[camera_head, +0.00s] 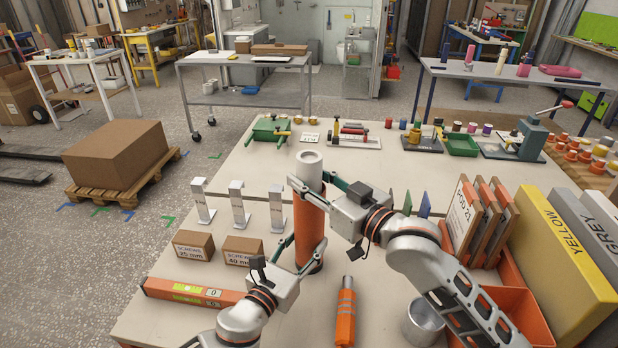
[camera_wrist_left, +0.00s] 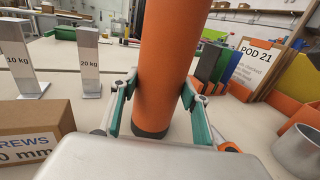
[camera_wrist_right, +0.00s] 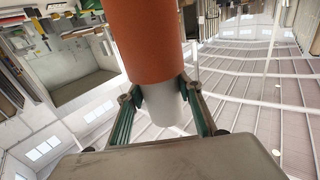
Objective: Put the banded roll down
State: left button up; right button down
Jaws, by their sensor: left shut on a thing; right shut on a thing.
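The banded roll (camera_head: 311,222) is a tall orange cylinder standing upright over the front middle of the table (camera_head: 346,178). It has a pale grey hollow top and a dark band at its lower end. My left gripper (camera_head: 303,250) is shut on its lower part, and the orange body fills the left wrist view (camera_wrist_left: 172,60). My right gripper (camera_head: 312,188) is shut around its pale upper end, seen in the right wrist view (camera_wrist_right: 168,108). The lower end is at or close to the tabletop; I cannot tell whether it touches.
Weight stands (camera_head: 240,206) and screw boxes (camera_head: 193,244) are left of the roll. A spirit level (camera_head: 195,293) and an orange-handled tool (camera_head: 345,312) lie in front. A metal cup (camera_head: 423,322), frames (camera_head: 478,222) and large binders (camera_head: 562,250) crowd the right.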

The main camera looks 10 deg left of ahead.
jog(key=shift+f, duration=0.1)
jog(key=c, duration=1.4)
grip_release()
jog(key=v, duration=1.2)
